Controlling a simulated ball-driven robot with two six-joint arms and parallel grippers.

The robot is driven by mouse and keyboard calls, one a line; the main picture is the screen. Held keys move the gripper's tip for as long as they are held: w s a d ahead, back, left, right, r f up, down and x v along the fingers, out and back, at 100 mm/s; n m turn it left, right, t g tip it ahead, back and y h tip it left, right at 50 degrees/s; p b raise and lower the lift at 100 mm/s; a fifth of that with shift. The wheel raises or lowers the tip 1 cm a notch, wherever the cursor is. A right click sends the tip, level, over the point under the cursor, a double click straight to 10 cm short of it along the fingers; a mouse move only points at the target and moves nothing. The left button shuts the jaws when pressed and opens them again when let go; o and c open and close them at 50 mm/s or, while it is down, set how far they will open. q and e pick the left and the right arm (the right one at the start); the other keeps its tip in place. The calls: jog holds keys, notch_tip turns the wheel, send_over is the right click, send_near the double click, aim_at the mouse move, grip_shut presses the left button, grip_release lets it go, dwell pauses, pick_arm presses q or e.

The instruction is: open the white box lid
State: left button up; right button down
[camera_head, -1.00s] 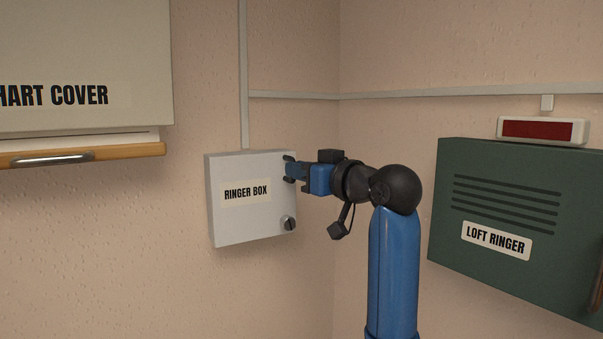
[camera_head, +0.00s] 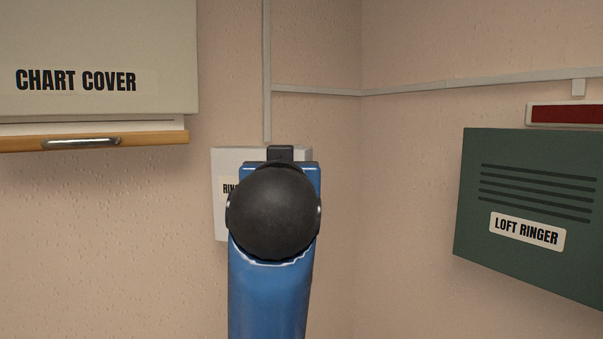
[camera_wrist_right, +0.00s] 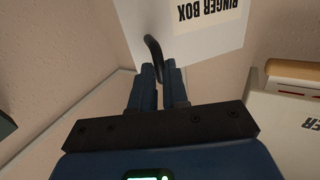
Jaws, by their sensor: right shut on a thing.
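The white ringer box (camera_head: 222,165) hangs on the wall in the head view, mostly hidden behind my right arm. Only its left part and top right corner show, so I cannot tell whether its lid stands ajar. Its labelled white face (camera_wrist_right: 215,45) shows at the top of the right wrist view. My right gripper (camera_wrist_right: 159,72) is shut on a dark curved handle (camera_wrist_right: 153,48) at the edge of that face. My left gripper is not in view.
A chart cover (camera_head: 100,55) with a wooden rail (camera_head: 90,140) is at upper left. The green loft ringer (camera_head: 530,195) hangs on the right wall, below a red lamp (camera_head: 568,114). A conduit (camera_head: 267,70) runs above the box. The wall between box and loft ringer is bare.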

jog(key=s+a, duration=0.4)
jog(key=a, duration=0.7)
jog(key=shift+a+r, duration=0.15)
jog(key=shift+r, duration=0.3)
jog(key=c, duration=1.2)
grip_release()
jog(key=shift+c, duration=0.2)
jog(key=shift+o, duration=0.4)
jog(key=shift+w+f, duration=0.1)
jog(key=shift+w, duration=0.15)
jog(key=shift+f, duration=0.1)
